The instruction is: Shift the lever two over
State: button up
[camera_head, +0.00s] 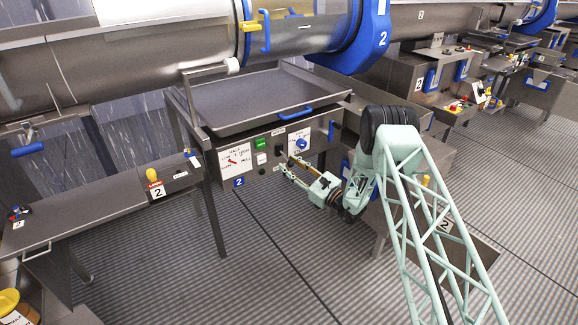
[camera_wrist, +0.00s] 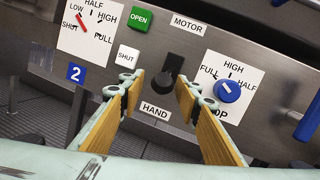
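My gripper (camera_head: 288,164) is in front of the control panel (camera_head: 240,172) of station 2. In the wrist view its two tan-padded fingers are open (camera_wrist: 159,88), with a black lever (camera_wrist: 171,85) showing between them, apart from both pads. The lever stands between the labels MOTOR and HAND. Its tip points up and slightly right, toward MOTOR. To its right is a blue knob (camera_wrist: 228,91) on a white scale plate. To the left is a red pointer (camera_wrist: 82,23) on another scale plate, its upper end near LOW. Whether the fingers reach past the lever's tip is unclear.
A green OPEN button (camera_wrist: 140,19) and a white SHUT button (camera_wrist: 127,56) sit left of the lever. A blue handle (camera_wrist: 308,119) is at the right. A steel tray (camera_head: 235,100) is above the panel; a bench (camera_head: 95,205) stands left. The floor in front is clear.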

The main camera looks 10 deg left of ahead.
jog(key=v, duration=1.1)
jog(key=shift+s+d, duration=0.25)
jog(key=shift+d, duration=0.05)
jog(key=shift+c, duration=0.4)
